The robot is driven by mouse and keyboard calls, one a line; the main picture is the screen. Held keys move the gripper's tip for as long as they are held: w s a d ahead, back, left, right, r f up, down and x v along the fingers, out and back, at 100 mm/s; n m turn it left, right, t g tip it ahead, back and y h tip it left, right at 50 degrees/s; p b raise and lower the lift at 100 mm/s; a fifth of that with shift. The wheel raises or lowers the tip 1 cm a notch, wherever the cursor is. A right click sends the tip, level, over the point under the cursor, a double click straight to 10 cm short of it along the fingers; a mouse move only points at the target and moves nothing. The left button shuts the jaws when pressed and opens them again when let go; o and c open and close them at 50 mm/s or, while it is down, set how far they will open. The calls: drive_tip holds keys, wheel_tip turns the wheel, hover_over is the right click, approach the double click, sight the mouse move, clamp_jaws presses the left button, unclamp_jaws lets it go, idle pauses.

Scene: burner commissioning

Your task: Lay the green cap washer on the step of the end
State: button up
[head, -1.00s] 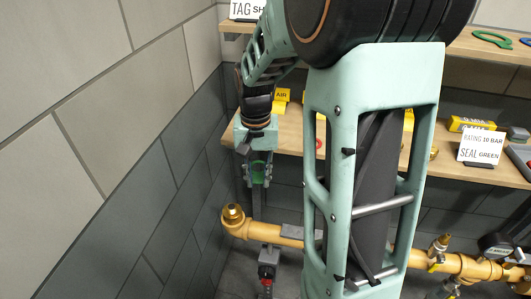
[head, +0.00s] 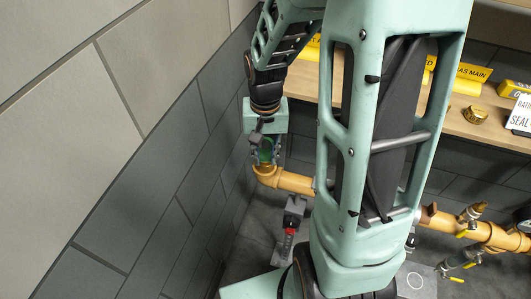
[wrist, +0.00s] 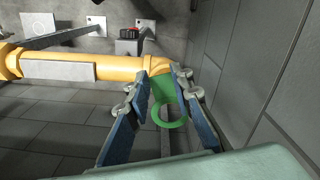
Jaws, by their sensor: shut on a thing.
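My gripper (head: 263,150) points down at the left end of the yellow pipe (head: 294,182). It is shut on the green cap washer (head: 266,152), which also shows between my fingertips in the wrist view (wrist: 170,123) as a ring with a green part reaching up between the fingers. The pipe's elbow end (head: 266,176) is right below the washer; in the wrist view the elbow (wrist: 157,64) lies just beyond the fingertips. The step of the end is hidden behind the gripper and washer. I cannot tell whether the washer touches it.
A tiled wall (head: 150,150) stands close on the left. A wooden shelf (head: 300,88) with yellow labels and a brass cap (head: 476,114) is behind. A grey pipe support (head: 293,215) stands under the pipe. Brass valves (head: 472,214) are at the right.

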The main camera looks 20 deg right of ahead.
drive_tip(key=shift+f, duration=0.1)
drive_tip(key=shift+f+b, duration=2.65)
drive_tip(key=shift+f, duration=0.35)
drive_tip(key=o, duration=1)
wheel_tip(320, 180, up, 12)
